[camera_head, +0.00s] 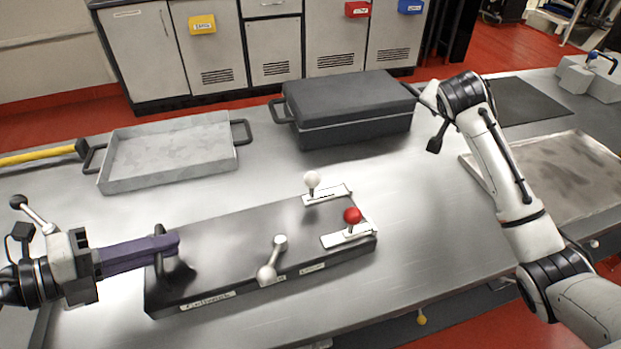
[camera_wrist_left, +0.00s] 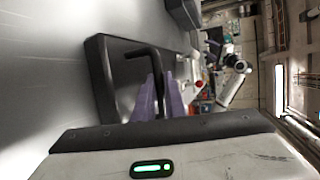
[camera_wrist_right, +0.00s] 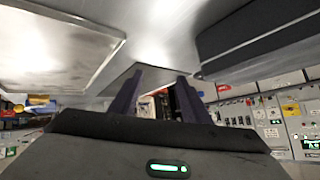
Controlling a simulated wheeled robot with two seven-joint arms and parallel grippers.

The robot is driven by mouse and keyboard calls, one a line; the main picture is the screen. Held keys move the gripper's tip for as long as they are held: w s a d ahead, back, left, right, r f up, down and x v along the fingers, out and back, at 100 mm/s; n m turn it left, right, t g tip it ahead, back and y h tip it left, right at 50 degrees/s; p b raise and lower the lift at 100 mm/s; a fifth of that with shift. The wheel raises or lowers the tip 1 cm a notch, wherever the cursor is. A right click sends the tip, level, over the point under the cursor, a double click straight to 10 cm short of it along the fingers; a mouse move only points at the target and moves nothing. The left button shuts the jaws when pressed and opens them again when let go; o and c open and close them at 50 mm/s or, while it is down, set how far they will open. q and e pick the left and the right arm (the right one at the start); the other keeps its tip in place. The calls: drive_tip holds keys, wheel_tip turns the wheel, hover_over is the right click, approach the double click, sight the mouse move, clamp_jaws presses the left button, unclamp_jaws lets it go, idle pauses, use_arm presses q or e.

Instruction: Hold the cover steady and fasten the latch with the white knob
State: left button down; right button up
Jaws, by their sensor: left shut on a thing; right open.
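The dark flat cover (camera_head: 225,255) lies on the metal table. My left gripper (camera_head: 172,243) has its purple fingers closed around the black handle at the cover's left end; the handle (camera_wrist_left: 140,50) also shows in the left wrist view. The white knob (camera_head: 312,179) stands upright on a pale plate (camera_head: 328,194) at the cover's far right edge. A red knob (camera_head: 352,215) stands on a similar plate nearer the right corner. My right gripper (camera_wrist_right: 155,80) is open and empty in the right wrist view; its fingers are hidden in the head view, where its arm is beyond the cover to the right.
A grey lever (camera_head: 272,262) with a pale ball sits on the cover's near side. A dark case (camera_head: 350,130) stands behind, close to my right wrist. A shallow tray (camera_head: 170,158) lies back left, another tray (camera_head: 560,165) at right.

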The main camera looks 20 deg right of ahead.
drive_tip(key=w+a+r+n+y, duration=0.1)
drive_tip(key=w+a+r+y, duration=0.1)
drive_tip(key=a, duration=0.4)
drive_tip(key=w+a+r+n+y, duration=0.1)
drive_tip(key=w+a+y, duration=0.1)
drive_tip(key=a, duration=0.4)
drive_tip(key=n+g+y, duration=0.4)
drive_tip(key=g+y, duration=0.1)
drive_tip(key=g, duration=0.1)
approach(314, 175)
drive_tip(key=x, duration=1.1)
drive_tip(key=shift+f, duration=0.25)
clamp_jaws()
